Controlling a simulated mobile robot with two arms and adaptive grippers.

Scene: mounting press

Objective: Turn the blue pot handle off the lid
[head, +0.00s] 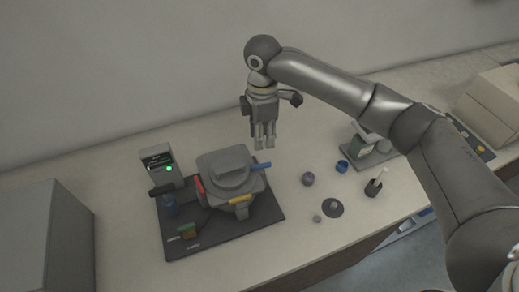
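A grey mounting press (231,180) with a raised lid block on top stands on a dark base plate (258,217) at left centre. The blue pot handle (261,166) sticks out from the right side of the lid. A red handle (199,188) shows at its left and a yellow handle (240,200) at its front. My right gripper (264,143) hangs fingers down, above and behind the blue handle in the picture, and appears apart from it. Its fingers are close together with nothing seen between them; whether they are shut is unclear. My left gripper is not in view.
A control box (161,164) with a green light stands left of the press. A grey cabinet (45,240) is at far left. A blue ring (342,166), a small grey cup (308,179), a dark disc (333,207) and a dark holder (373,188) stand to the right.

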